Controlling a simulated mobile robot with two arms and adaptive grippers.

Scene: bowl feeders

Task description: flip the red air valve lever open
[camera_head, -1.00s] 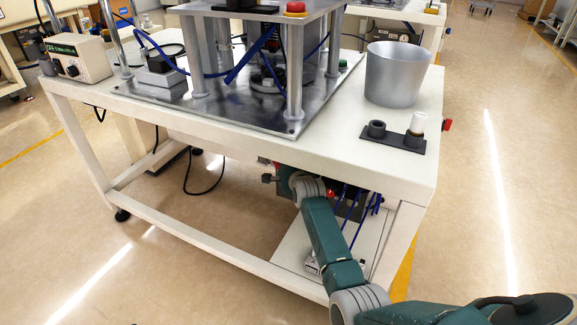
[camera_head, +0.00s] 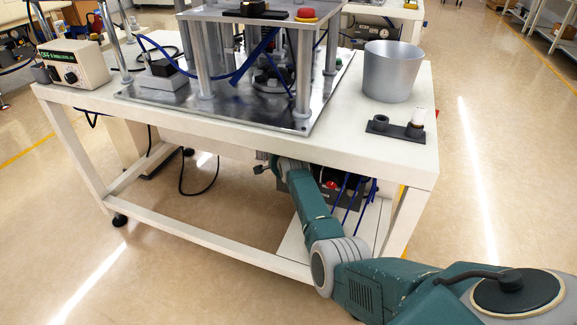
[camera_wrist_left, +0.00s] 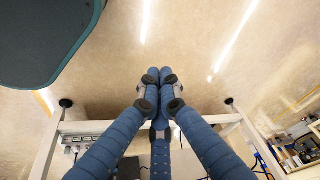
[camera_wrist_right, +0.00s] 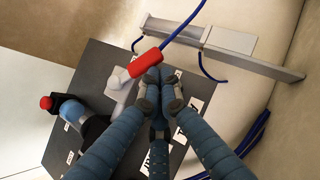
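The red valve lever (camera_wrist_right: 146,61) is in the right wrist view, a red sleeve on a pale fitting beside a dark box (camera_wrist_right: 93,82) with white labels.
A blue hose (camera_wrist_right: 190,25) runs by the lever near a metal bracket (camera_wrist_right: 225,48). A red knob (camera_wrist_right: 46,102) sits at the box's left. The white table (camera_head: 385,160) stands over my right arm, with a grey bowl (camera_head: 391,72) on top. Table legs flank the space.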

